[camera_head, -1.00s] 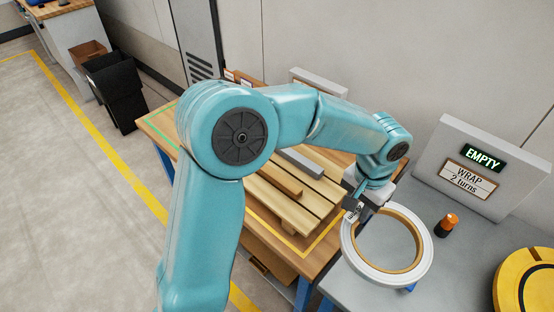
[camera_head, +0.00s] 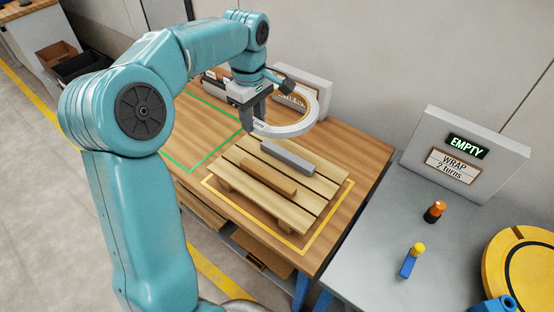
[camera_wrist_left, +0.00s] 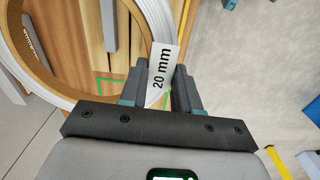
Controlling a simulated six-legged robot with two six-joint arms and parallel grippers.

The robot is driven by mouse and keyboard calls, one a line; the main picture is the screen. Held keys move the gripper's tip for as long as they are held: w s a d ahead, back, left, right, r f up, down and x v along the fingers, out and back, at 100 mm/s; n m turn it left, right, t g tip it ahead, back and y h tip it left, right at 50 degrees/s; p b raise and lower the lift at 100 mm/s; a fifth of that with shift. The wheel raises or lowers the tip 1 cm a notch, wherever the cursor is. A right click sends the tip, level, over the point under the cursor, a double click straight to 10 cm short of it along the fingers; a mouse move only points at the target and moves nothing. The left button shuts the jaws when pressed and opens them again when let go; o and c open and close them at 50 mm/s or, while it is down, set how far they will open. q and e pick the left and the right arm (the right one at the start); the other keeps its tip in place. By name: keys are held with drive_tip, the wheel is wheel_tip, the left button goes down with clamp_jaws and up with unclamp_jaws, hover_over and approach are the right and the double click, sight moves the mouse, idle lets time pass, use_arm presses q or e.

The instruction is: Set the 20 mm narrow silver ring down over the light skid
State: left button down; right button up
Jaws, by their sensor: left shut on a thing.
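My left gripper (camera_head: 258,120) is shut on the rim of the narrow silver ring (camera_head: 300,128), which has a tan inner band. In the left wrist view, a "20 mm" tag (camera_wrist_left: 163,77) shows between the fingers, and the ring (camera_wrist_left: 75,94) extends to the left. The ring is held in the air over the back edge of the light skid (camera_head: 262,206), not centred on it. The skid is pale slatted wood inside a yellow outline on the wooden table. My right gripper is not in view.
A grey bar (camera_head: 287,157) and a brown wooden block (camera_head: 268,181) lie on the skid. A green outline (camera_head: 205,160) marks the table to its left. The grey bench holds an EMPTY display (camera_head: 465,148), an orange-and-black item (camera_head: 434,212) and a yellow disc (camera_head: 510,270).

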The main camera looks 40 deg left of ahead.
use_arm(q)
drive_tip(key=shift+s+r, duration=0.1)
drive_tip(key=shift+r, duration=0.2)
drive_tip(key=shift+n, duration=0.3)
wheel_tip(320, 180, down, 20)
drive_tip(key=shift+r+p, duration=0.1)
drive_tip(key=shift+p, duration=0.45)
drive_tip(key=shift+f, duration=0.35)
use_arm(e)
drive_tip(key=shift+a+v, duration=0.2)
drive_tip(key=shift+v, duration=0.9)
use_arm(q)
drive_tip(key=shift+f+b, duration=0.45)
drive_tip(key=shift+b, duration=0.2)
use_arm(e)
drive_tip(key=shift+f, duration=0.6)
use_arm(q)
drive_tip(key=c, duration=0.8)
unclamp_jaws()
